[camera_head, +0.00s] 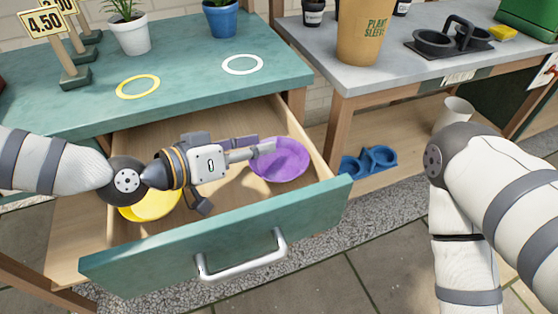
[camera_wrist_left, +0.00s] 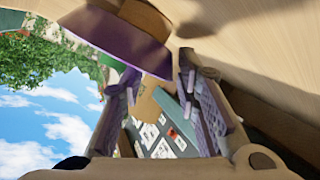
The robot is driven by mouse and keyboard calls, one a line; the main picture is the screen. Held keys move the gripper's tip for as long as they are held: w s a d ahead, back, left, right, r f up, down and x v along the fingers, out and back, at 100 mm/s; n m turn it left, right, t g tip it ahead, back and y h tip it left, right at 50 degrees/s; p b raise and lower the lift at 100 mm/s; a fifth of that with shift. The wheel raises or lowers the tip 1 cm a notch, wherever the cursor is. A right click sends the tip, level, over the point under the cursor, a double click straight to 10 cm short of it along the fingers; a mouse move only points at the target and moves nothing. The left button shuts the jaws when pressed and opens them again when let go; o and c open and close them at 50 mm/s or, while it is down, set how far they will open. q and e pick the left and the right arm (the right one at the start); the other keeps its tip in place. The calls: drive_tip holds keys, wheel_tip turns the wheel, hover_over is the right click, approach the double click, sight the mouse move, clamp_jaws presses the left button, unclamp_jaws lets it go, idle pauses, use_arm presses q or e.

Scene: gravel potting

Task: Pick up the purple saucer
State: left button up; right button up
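The purple saucer (camera_head: 284,163) sits inside the open drawer, near its right side. My left gripper (camera_head: 262,150) reaches in from the left, with its fingertips over the saucer's left part. In the left wrist view the purple saucer (camera_wrist_left: 112,38) looms large at the top, just beyond the fingers. The two fingers of my left gripper (camera_wrist_left: 160,85) stand apart there with a clear gap, so it is open. Whether a finger touches the saucer cannot be told. My right arm shows at the right, but its gripper is out of view.
A yellow saucer (camera_head: 152,205) lies in the drawer's left part, partly hidden by my left arm. The drawer front (camera_head: 165,259) has a metal handle (camera_head: 243,263). The teal tabletop (camera_head: 190,88) overhangs the drawer's back. Potted plants and price signs stand on it.

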use_arm(q)
drive_tip(key=shift+w+d+f, duration=0.15)
drive_tip(key=shift+w+d, duration=0.1)
drive_tip(key=shift+d, duration=0.15)
clamp_jaws()
